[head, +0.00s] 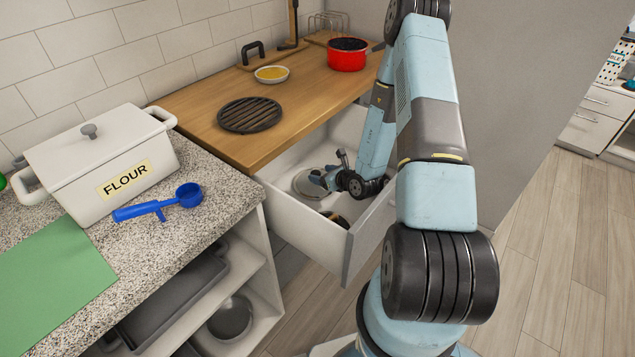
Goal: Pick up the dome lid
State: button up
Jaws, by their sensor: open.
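A round, shiny grey lid (303,187), which looks like the dome lid, lies in the open white drawer (350,245) under the wooden counter. My gripper (319,178) reaches down into the drawer at the lid's right side, with its fingers over or beside the lid. It is open. The gripper covers part of the lid, and I cannot tell whether they touch.
A dark and yellow object (336,218) lies near the drawer's front. The drawer walls stand close around my gripper. On the wooden counter (190,105) are a black round trivet (249,115), a yellow-filled dish (272,74) and a red pot (347,57). A flour box (105,160) stands left.

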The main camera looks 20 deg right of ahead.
aim_at(317, 173)
jog(key=shift+x, duration=2.9)
jog(key=shift+a, duration=0.15)
jog(key=shift+c, duration=0.5)
grip_shut()
